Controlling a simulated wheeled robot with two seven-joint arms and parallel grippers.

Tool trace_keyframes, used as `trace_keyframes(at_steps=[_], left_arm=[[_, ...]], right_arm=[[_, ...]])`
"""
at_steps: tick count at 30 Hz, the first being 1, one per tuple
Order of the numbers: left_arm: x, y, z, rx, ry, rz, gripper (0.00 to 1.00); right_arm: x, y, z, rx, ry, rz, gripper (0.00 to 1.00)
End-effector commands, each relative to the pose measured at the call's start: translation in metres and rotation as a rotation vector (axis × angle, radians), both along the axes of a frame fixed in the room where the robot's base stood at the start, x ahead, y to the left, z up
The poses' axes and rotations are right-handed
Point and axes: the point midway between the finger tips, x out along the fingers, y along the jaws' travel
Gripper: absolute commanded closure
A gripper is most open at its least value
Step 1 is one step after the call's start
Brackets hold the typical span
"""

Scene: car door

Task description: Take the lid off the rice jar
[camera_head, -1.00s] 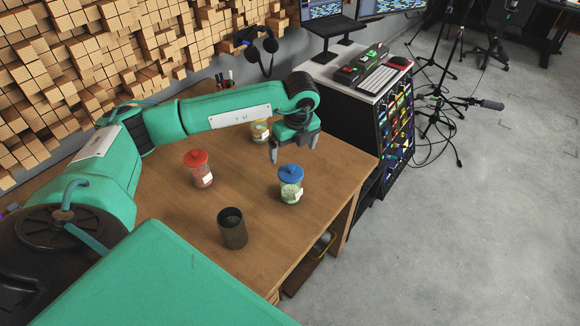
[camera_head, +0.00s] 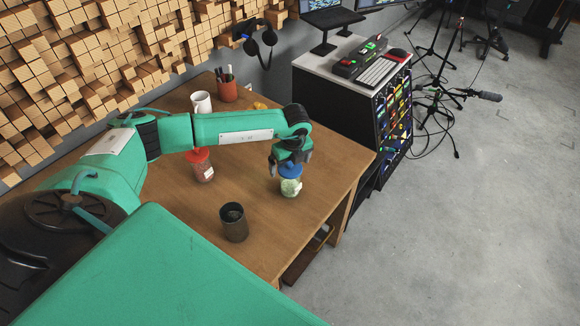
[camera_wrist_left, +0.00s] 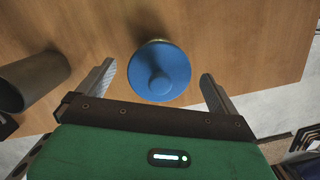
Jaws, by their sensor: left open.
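A glass jar (camera_head: 291,187) with pale green contents and a white label stands upright on the table, its blue lid (camera_head: 290,170) on. The blue lid also shows from above in the left wrist view (camera_wrist_left: 158,72). My left gripper (camera_head: 290,163) is open above this jar, with its fingers on either side of the lid and gaps visible in the wrist view (camera_wrist_left: 157,70). Another jar (camera_head: 203,173) with reddish contents has a red lid (camera_head: 198,155), partly behind my left arm. I cannot tell which jar holds rice. My right gripper is not in view.
A dark open cup (camera_head: 233,222) stands in front of the jars. A white mug (camera_head: 201,102) and a red-brown pen holder (camera_head: 227,90) stand at the back. A yellow object (camera_head: 260,105) shows behind my arm. The table's right side (camera_head: 340,160) is clear.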

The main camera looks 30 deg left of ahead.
Motion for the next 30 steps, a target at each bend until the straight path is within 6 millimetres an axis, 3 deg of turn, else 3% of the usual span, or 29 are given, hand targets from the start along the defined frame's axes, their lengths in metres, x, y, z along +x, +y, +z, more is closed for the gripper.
trace_keyframes(at_steps=[2,9,10,23,30], left_arm=[[0.000,0.000,0.000,0.000,0.000,0.000,0.03],[0.000,0.000,0.000,0.000,0.001,0.001,0.48],[0.000,0.000,0.000,0.000,0.000,0.001,0.51],[0.000,0.000,0.004,0.000,0.000,0.002,0.51],[0.001,0.001,0.032,0.000,-0.004,0.001,0.51]], right_arm=[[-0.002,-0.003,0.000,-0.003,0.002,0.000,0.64],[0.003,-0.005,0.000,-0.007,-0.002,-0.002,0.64],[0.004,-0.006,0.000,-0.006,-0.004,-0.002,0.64],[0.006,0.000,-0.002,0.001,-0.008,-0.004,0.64],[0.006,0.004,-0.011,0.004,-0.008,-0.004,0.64]])
